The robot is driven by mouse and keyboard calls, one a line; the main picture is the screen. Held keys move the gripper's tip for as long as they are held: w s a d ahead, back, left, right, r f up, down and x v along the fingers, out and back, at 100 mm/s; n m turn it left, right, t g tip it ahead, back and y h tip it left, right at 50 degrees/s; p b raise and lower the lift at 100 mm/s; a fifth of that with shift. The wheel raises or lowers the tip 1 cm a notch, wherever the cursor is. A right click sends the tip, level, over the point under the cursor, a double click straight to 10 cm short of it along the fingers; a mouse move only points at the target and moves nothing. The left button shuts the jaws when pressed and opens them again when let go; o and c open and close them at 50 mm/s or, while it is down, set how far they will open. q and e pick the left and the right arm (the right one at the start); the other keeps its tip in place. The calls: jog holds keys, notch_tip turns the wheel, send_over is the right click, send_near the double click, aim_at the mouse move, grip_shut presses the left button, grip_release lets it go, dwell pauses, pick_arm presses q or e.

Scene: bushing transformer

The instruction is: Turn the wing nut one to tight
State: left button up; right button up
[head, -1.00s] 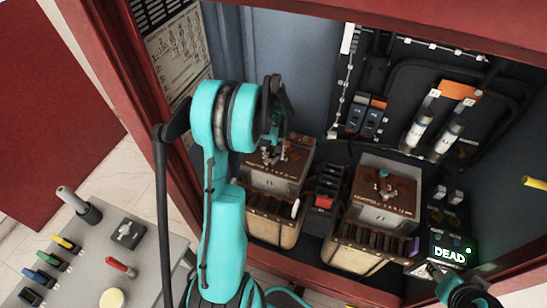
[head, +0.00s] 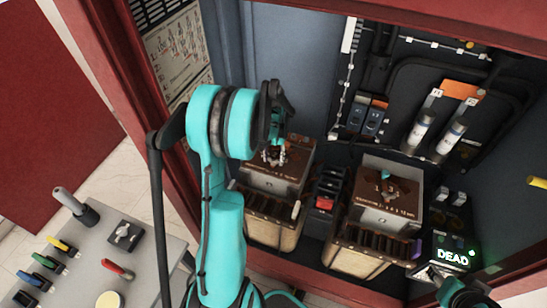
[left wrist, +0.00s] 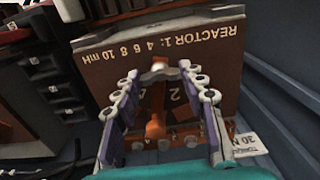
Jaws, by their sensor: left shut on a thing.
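The left reactor box (head: 275,180) has a brown top, and its face reads "REACTOR 1" in the left wrist view (left wrist: 215,50). My left gripper (head: 274,152) reaches down onto this top. In the left wrist view, its two jointed fingers (left wrist: 159,75) are shut on a small grey piece at their tips, seemingly wing nut one (left wrist: 158,70). Its shape is partly hidden by the fingers. An orange copper strip (left wrist: 156,125) shows between the fingers. My right gripper (head: 436,274) shows only partly at the lower right, beside the lit "DEAD" display.
A second reactor box (head: 385,215) with a teal piece on top stands to the right, past a black block with a red part (head: 325,190). The red cabinet frame (head: 180,150) borders the left.

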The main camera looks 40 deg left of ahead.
dwell(0.4)
pick_arm(q)
jog(key=o, duration=1.2)
jog(key=shift+c, duration=0.2)
jog(key=shift+r, duration=0.1)
notch_tip(320, 180, up, 12)
